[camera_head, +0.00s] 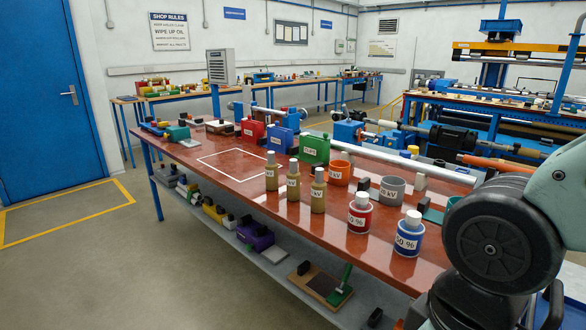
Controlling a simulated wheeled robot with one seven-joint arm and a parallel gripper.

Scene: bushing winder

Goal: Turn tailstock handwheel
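A winding machine runs behind the red-brown bench. It shows a blue block (347,131) and a dark cylindrical body (453,138) on a long horizontal axis, with an orange rod (490,162) toward the right. I cannot make out the tailstock handwheel with certainty; the parts there are small and partly covered by items on the bench and by my arm. My arm fills the lower right, with a large round black joint in front of the bench. My gripper is not visible.
The red-brown bench (222,168) holds bottles (292,187), a red can (360,213), a blue can (408,236) and colored bins (315,148). A white outlined area on it is empty. Its lower shelf (232,236) carries more items. The floor at left is clear before a blue door (48,100).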

